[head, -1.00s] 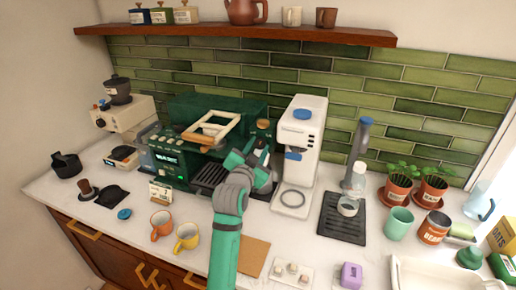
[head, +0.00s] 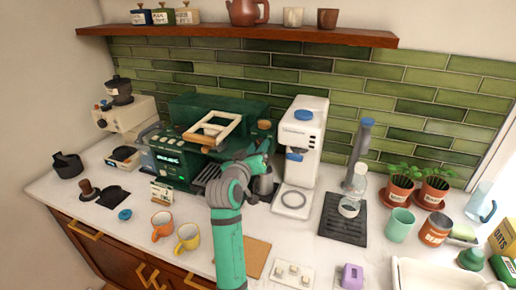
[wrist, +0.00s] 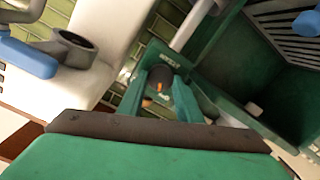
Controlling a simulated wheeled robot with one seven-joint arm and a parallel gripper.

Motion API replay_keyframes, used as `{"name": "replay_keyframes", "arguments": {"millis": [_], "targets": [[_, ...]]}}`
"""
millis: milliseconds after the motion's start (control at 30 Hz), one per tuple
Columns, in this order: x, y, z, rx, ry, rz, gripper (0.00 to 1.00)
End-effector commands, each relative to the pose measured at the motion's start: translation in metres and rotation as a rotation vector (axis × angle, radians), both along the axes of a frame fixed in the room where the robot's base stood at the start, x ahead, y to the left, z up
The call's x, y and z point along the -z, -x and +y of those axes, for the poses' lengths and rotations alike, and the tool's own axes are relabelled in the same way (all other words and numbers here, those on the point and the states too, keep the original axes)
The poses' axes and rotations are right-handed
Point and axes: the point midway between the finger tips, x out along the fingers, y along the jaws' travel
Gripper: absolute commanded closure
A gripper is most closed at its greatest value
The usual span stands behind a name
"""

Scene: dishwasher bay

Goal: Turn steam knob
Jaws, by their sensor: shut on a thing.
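The green espresso machine (head: 172,150) stands left of centre on the counter in the head view. In the wrist view, a dark round knob (wrist: 160,82) with a small orange mark sits between my two green fingers. It appears to be the steam knob; the lettering above it is too small to read surely. My gripper (head: 264,150) reaches the front right part of the machine, and the wrist view shows its fingers (wrist: 160,98) closed on the knob's sides. In the head view my gripper hides the knob.
A white coffee machine (head: 302,145) stands close right of my gripper. A dark metal jug (head: 264,187) is just below it. Orange (head: 161,226) and yellow (head: 187,238) mugs are at the front. A wooden frame (head: 212,130) lies on top of the espresso machine.

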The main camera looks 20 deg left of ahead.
Motion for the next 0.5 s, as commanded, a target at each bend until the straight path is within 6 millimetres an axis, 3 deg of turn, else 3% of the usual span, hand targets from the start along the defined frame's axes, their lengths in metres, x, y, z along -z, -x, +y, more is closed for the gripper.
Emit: {"name": "replay_keyframes", "arguments": {"millis": [500], "targets": [[-0.0014,-0.0008,0.0019,-0.001,0.315,0.008,0.91]]}}
